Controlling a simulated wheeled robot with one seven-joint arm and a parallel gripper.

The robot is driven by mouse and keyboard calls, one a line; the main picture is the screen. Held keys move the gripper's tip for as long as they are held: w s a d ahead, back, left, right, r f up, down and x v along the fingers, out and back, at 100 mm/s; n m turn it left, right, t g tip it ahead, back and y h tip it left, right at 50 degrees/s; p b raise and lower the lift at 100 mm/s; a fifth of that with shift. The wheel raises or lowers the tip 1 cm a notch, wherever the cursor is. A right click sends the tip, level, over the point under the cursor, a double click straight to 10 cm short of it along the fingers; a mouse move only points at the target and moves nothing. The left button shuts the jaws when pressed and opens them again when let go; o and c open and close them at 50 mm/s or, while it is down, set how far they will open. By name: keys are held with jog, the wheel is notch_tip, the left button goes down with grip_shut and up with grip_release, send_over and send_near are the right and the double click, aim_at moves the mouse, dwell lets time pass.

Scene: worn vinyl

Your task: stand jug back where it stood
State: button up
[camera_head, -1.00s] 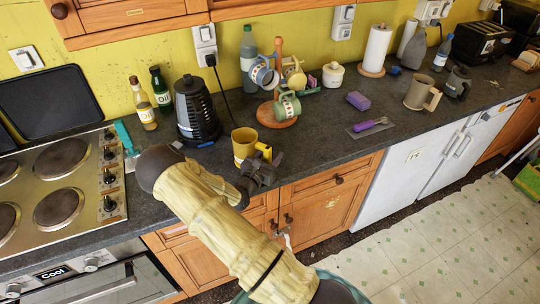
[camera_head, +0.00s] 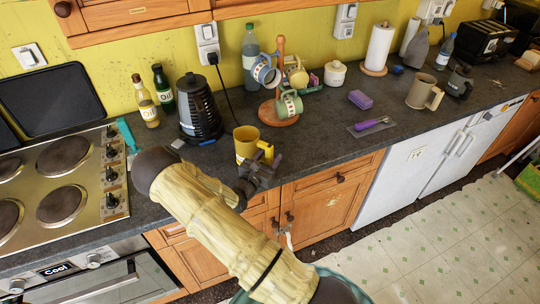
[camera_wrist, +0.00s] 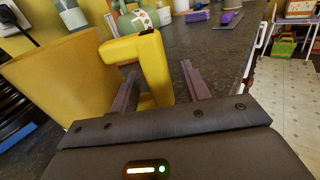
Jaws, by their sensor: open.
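A yellow jug (camera_head: 246,144) stands upright on the dark worktop, near its front edge and right of the black kettle. Its squared handle points to the right, towards my gripper. In the wrist view the jug's body (camera_wrist: 62,92) fills the left side. My gripper (camera_wrist: 160,84) is open, with one finger on each side of the handle (camera_wrist: 150,62). The handle's lower part is partly hidden by the gripper. I cannot tell whether the fingers touch it. In the head view my gripper (camera_head: 264,172) is just in front of the jug.
A black kettle (camera_head: 198,112) and two bottles stand behind left, beside the hob (camera_head: 62,180). A mug tree with several mugs on a round wooden base (camera_head: 274,117) is behind right.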

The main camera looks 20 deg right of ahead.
jog(key=shift+p+v, duration=0.6)
jog(key=shift+v, duration=2.4)
jog(key=shift+a, duration=0.1)
jog(key=b+v, duration=0.4)
jog(key=v, duration=1.3)
jog(key=shift+a+r, duration=0.1)
